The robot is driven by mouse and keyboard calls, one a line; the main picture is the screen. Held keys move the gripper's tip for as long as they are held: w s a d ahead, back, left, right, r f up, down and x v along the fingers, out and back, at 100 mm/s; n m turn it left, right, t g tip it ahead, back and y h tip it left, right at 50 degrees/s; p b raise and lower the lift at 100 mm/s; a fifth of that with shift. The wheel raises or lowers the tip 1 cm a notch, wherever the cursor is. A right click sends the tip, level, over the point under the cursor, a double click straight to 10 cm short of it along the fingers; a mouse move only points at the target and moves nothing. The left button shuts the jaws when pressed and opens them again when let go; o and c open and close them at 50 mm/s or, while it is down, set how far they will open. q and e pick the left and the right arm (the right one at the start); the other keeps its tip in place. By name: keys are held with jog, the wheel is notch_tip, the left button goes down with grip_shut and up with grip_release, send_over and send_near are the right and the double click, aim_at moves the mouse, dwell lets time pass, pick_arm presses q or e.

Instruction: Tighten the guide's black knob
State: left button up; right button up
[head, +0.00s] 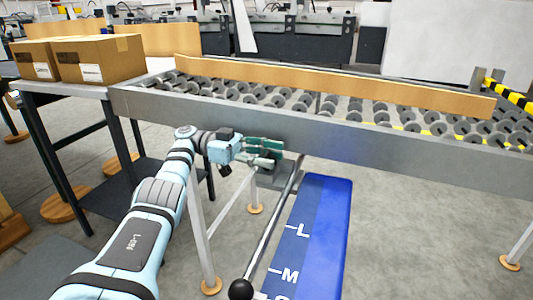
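My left gripper (277,153) is just below the conveyor's grey side rail, with its two greenish fingers apart, one above the other. A small dark part (268,172) shows at and below the fingertips. I cannot tell whether it is the guide's knob or whether the fingers touch it. A black ball knob (240,290) sits on the lower end of a slanted metal rod (276,229), well below the gripper and clear of it. The long tan guide board (330,78) stands along the rollers. My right gripper is not in view.
A blue panel (322,225) marked L and M stands right of the rod. The conveyor rail (330,133) and its white leg (200,235) are close to my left arm. Cardboard boxes (100,58) sit on a table at the left. Open floor lies at the right.

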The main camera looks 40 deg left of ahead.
aim_at(266, 154)
pick_arm(q)
jog(key=shift+o, duration=1)
jog(key=shift+r, duration=0.1)
notch_tip(266, 154, up, 10)
jog(key=shift+r, duration=0.1)
jog(key=shift+s+a, duration=0.1)
jog(key=shift+a, duration=0.05)
